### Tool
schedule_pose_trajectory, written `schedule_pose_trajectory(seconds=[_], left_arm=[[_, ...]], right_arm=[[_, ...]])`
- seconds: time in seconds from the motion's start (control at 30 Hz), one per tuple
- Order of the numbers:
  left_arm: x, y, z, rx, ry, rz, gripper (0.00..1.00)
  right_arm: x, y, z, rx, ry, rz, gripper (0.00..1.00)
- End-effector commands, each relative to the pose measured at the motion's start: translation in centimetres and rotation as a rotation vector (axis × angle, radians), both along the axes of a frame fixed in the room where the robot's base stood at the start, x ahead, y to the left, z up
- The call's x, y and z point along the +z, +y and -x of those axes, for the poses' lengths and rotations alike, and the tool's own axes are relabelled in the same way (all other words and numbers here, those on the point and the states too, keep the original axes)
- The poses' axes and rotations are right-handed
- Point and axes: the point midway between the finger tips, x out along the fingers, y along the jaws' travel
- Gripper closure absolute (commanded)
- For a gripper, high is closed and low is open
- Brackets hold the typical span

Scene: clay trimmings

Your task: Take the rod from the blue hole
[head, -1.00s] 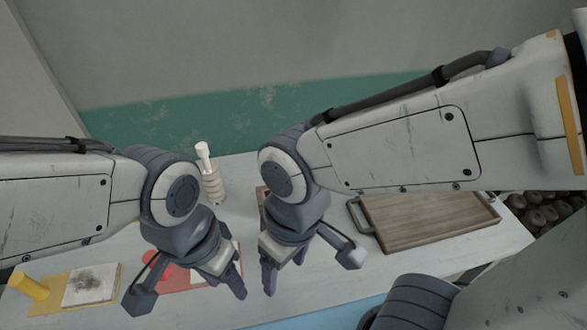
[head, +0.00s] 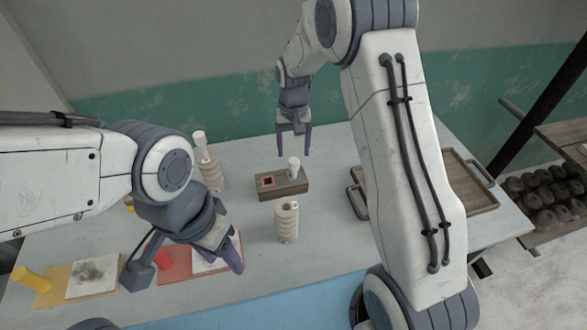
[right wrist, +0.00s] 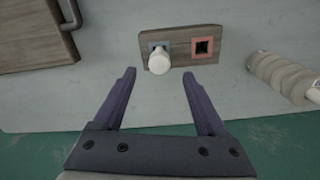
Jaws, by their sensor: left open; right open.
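A wooden block (head: 290,188) lies on the table with two holes. A white rod (head: 294,165) stands in one hole; the right wrist view shows this rod (right wrist: 158,63) in the blue-rimmed hole (right wrist: 153,45). The red-rimmed hole (right wrist: 203,47) beside it is empty. My right gripper (head: 294,153) is open and empty, behind and above the block in the head view. In the right wrist view, the rod lies ahead, between the lines of its fingers, untouched. My left gripper (head: 227,252) is open above the red pad at the front left.
A ringed beige cylinder (head: 287,225) stands in front of the block. Another ringed cylinder (head: 212,175), with a white rod (head: 199,138) in its top, stands left of it. A wooden tray (head: 460,182) lies right. Red (head: 175,262) and yellow (head: 52,298) pads lie front left.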

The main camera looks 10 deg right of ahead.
Motion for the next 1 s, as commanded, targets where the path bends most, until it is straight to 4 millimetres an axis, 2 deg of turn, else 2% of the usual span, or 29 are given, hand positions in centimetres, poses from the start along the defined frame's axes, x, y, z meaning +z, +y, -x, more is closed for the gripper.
schedule_pose_trajectory(seconds=[0.1,0.37,0.6,0.9,0.97,1.0], left_arm=[[0.4,0.0,0.0,0.0,0.0,0.0,0.5],[1.2,0.0,0.0,0.0,0.0,0.0,0.5],[2.2,0.0,0.0,0.0,0.0,0.0,0.5],[2.2,0.0,0.0,0.0,0.0,0.0,0.5],[2.2,0.0,0.0,0.0,0.0,0.0,0.5],[2.2,0.0,0.0,0.0,0.0,0.0,0.5]], right_arm=[[-1.8,0.2,0.1,0.003,0.005,0.0,0.26],[-3.9,0.1,0.2,0.005,0.005,0.0,0.26],[-7.4,0.0,0.2,0.005,0.003,-0.001,0.26],[-8.1,0.0,0.2,0.005,0.0,0.0,0.26],[-8.1,0.0,0.2,0.005,0.0,0.0,0.45],[-8.1,0.0,0.2,0.005,0.0,0.0,0.6]])
